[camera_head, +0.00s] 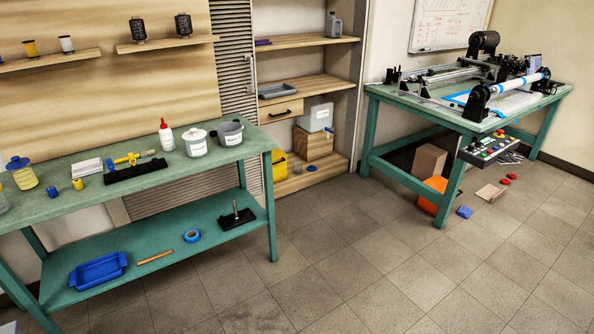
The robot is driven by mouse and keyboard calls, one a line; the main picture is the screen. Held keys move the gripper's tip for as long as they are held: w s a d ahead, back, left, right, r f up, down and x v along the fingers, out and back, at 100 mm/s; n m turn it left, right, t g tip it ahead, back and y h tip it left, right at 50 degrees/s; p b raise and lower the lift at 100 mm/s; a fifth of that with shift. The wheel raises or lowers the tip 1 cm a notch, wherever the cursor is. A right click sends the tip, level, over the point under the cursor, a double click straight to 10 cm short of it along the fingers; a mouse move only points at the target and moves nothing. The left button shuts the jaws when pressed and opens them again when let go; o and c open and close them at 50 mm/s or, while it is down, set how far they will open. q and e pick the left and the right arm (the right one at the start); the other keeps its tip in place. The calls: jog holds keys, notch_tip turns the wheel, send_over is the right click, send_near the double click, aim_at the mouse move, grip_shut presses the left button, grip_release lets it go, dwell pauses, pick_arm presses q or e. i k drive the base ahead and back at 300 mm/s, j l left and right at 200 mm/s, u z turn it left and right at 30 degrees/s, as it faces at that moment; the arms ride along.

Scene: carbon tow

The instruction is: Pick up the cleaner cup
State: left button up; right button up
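Two labelled vessels stand side by side near the right end of the green workbench (50,205). One is a grey cup (230,135) with a side handle and a white label. The other is a pale lidded tub (196,144) just left of it, also with a label. Both are upright. The label text is too small to read, so I cannot tell for sure which one is the cleaner cup. Neither of my grippers is in view.
A red-capped white bottle (166,136), a black tray (136,173) with a yellow tool, and a yellow jar (22,173) stand on the bench. A shelf unit (306,88) is behind. A machine table (456,111) stands right. The tiled floor (350,260) between is open.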

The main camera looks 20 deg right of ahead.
aim_at(298, 168)
jog(key=i+l+z, duration=0.55)
jog(key=i, duration=0.2)
jog(key=i+l, duration=0.2)
jog(key=i, duration=0.4)
jog(key=i+l+z, duration=0.1)
jog(key=i, duration=0.5)
jog(key=i+l, duration=0.2)
jog(key=i, duration=0.4)
jog(key=z, duration=0.05)
